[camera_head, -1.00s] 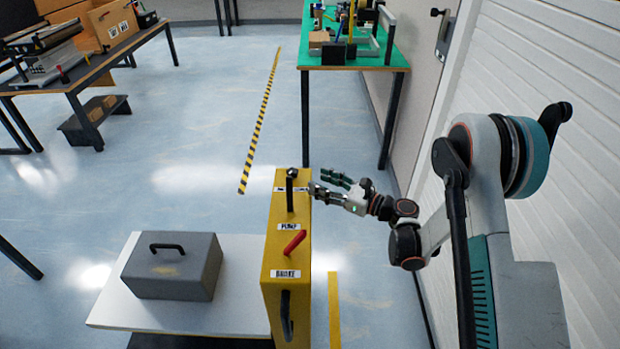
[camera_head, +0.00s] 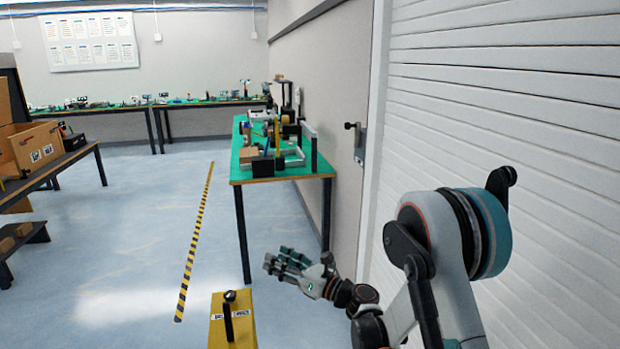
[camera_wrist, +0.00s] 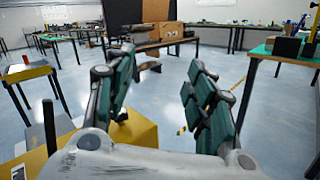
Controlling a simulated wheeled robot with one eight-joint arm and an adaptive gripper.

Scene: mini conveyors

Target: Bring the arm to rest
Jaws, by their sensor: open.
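My gripper (camera_head: 280,262) is held in the air in the lower middle of the head view, with its fingers pointing left. Its two teal-padded fingers are apart and hold nothing; they also show apart in the wrist view (camera_wrist: 160,95). My arm is folded at the right, in front of the white slatted wall. The yellow box (camera_head: 245,328) with a black lever (camera_head: 228,315) is to the lower left of the gripper, apart from it in the head view. Part of a yellow box also shows at the lower left of the wrist view (camera_wrist: 135,135).
A green-topped table (camera_head: 245,179) with several items stands ahead, beyond the gripper. A dark bench with a wooden crate (camera_head: 38,145) is at the left. A black and yellow floor stripe (camera_head: 195,240) crosses the open blue floor. The slatted wall (camera_head: 540,130) is close on the right.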

